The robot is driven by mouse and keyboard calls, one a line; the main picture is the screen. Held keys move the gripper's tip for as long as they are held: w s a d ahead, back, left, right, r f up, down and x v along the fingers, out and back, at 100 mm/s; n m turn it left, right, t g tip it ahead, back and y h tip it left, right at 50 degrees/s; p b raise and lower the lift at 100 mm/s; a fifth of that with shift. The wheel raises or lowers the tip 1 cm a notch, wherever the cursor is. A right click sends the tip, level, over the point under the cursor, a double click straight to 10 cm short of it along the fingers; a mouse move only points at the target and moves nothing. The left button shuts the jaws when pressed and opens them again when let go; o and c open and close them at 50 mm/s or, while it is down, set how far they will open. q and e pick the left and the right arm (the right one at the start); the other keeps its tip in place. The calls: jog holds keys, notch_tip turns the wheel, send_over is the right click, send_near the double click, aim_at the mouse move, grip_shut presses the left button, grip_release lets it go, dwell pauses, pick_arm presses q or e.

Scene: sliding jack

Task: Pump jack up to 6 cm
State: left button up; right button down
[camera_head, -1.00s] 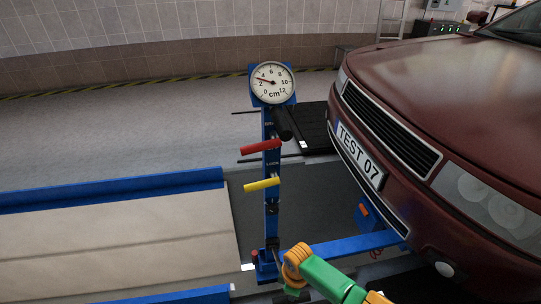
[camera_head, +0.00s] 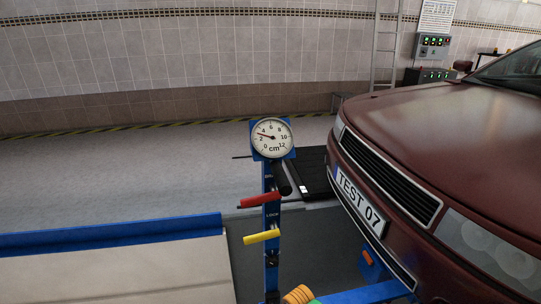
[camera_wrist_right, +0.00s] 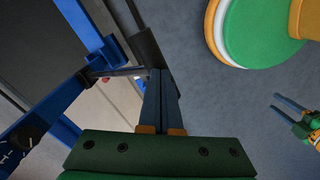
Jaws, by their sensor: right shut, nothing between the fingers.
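The blue jack column (camera_head: 271,274) stands upright in front of the car. Its round cm gauge (camera_head: 272,138) has the needle at about 3, between 2 and 4. A red lever (camera_head: 260,200) and a yellow lever (camera_head: 262,237) stick out to the left. A blue jack beam (camera_head: 372,293) runs toward the car. My right gripper (camera_wrist_right: 160,73) is shut and empty in the right wrist view, its tips close to a black bar (camera_wrist_right: 147,42); I cannot tell whether they touch. My left gripper (camera_wrist_right: 277,101) is open at the right of that view, away from the jack.
The dark red car (camera_head: 445,135) with plate TEST 07 fills the right side. A blue-edged platform (camera_head: 110,238) lies at the left. A black ramp plate (camera_head: 308,172) lies behind the column. A ladder (camera_head: 385,45) and control boxes (camera_head: 432,47) stand by the wall.

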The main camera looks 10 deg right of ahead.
jog(key=s+f+b, duration=0.2)
jog(key=s+f, duration=0.1)
jog(key=f, duration=0.4)
jog(key=shift+s+b, duration=0.35)
jog(key=shift+s, duration=0.05)
jog(key=shift+f, duration=0.1)
notch_tip(320, 180, down, 7)
jog(key=s+b, duration=0.2)
jog(key=b, duration=0.3)
jog(key=w+r+p, duration=0.2)
jog(key=r+p, duration=0.1)
jog(key=r, duration=0.1)
jog(key=w+r+p, duration=0.2)
jog(key=r+p, duration=0.1)
jog(key=r, duration=0.2)
jog(key=w+r+p, duration=0.1)
jog(key=r+p, duration=0.2)
jog(key=r, duration=0.2)
jog(key=shift+w+r, duration=0.15)
jog(key=shift+w, duration=0.25)
jog(key=shift+w+r, duration=0.2)
jog(key=shift+r, duration=0.1)
